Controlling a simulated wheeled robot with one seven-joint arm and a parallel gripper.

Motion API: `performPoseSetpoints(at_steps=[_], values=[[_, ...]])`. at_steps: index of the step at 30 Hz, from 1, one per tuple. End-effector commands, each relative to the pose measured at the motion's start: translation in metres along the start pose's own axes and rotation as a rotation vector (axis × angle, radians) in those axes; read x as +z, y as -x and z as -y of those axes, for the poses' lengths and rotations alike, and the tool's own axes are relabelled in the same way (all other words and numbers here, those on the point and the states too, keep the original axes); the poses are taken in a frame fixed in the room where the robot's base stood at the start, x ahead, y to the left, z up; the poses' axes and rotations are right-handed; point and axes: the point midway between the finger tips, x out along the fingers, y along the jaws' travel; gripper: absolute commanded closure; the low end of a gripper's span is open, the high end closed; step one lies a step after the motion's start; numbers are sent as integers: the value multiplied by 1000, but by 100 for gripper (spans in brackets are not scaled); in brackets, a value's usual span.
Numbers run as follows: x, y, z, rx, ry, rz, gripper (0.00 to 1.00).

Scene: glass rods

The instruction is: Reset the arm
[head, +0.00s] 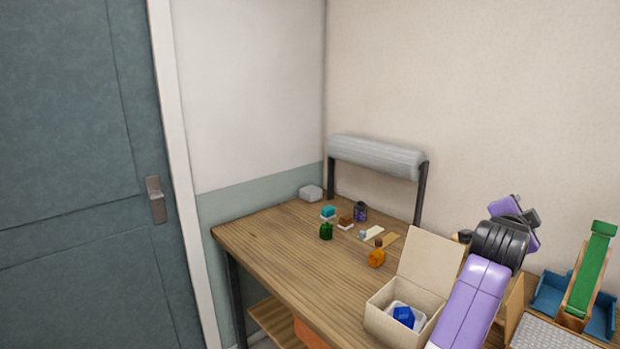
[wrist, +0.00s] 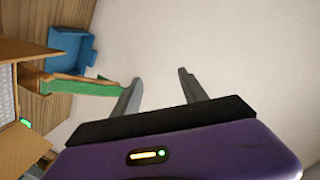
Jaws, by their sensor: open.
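My arm is purple and black and rises at the right of the head view, in front of the table's right part. In the wrist view my gripper (wrist: 158,90) has its two grey fingers spread apart with nothing between them. Beyond the fingers is the bare pale wall. In the head view the fingers are too small or hidden to make out.
The wooden table (head: 270,250) bears small bottles and blocks, including a green bottle (head: 326,231) and an orange bottle (head: 376,257). An open box (head: 386,325) holds a blue thing. A green ramp (head: 588,270) and blue tray (head: 552,294) stand right. A roll hangs behind.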

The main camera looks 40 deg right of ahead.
Motion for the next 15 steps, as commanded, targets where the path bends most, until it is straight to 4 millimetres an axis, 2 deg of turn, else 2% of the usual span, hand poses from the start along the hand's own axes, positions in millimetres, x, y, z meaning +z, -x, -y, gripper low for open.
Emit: performPoseSetpoints(at_steps=[5, 9, 15], values=[[15, 40, 37, -279, 288, -73, 49], [40, 85, 56, -485, 473, -113, 49], [85, 159, 58, -757, 677, -135, 49]])
